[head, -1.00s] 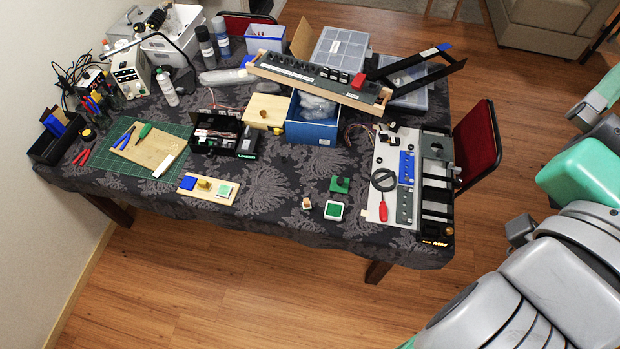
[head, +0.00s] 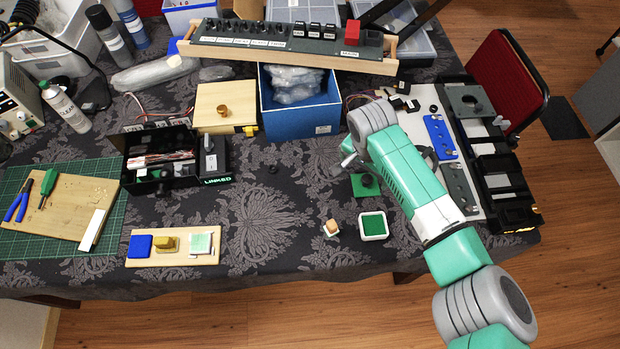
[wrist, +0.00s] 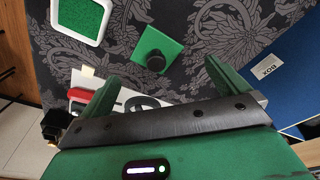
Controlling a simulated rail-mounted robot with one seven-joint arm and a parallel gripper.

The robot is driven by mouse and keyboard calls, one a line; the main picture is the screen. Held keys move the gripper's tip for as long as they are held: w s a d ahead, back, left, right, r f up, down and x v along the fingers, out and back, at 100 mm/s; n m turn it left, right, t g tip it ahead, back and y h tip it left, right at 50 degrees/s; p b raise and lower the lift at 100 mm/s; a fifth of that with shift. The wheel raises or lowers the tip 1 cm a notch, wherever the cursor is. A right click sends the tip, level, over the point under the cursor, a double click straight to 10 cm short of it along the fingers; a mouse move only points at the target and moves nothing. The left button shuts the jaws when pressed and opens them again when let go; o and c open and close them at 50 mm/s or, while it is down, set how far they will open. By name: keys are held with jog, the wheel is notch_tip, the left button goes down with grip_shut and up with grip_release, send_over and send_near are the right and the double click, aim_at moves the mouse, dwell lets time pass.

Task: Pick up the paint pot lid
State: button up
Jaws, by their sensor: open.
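The paint pot lid, a green square plate with a black round knob (head: 364,187), lies on the patterned tablecloth; it also shows in the wrist view (wrist: 158,48). The white square pot with green inside (head: 373,226) stands just in front of it, and shows at the top left of the wrist view (wrist: 80,17). My gripper (wrist: 162,78) is open and empty, its green fingers spread below the lid in the wrist view, with the knob between their directions. In the head view my gripper (head: 348,162) is above and behind the lid, partly hidden by my arm.
A small wooden-topped piece (head: 331,228) stands left of the pot. A blue box (head: 300,118) is behind, and a grey-white panel with a blue strip (head: 441,137) lies to the right. Open cloth lies left of the lid.

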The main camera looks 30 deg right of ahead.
aim_at(367, 178)
jog(key=shift+s, duration=0.15)
jog(key=shift+s+d+f+b, duration=0.15)
jog(key=shift+f+b, duration=0.1)
jog(key=shift+f, duration=0.3)
jog(key=shift+w+d+f+b, duration=0.1)
jog(key=shift+f+b, duration=0.1)
jog(key=shift+f, duration=0.3)
jog(key=f+b, duration=0.1)
jog(key=f, duration=0.1)
jog(key=d+f+b, duration=0.1)
jog(key=f+b, duration=0.1)
jog(key=f, duration=0.1)
jog(key=shift+d+f, duration=0.2)
jog(key=shift+w, duration=0.2)
jog(key=c, duration=0.7)
jog(key=shift+r, duration=0.15)
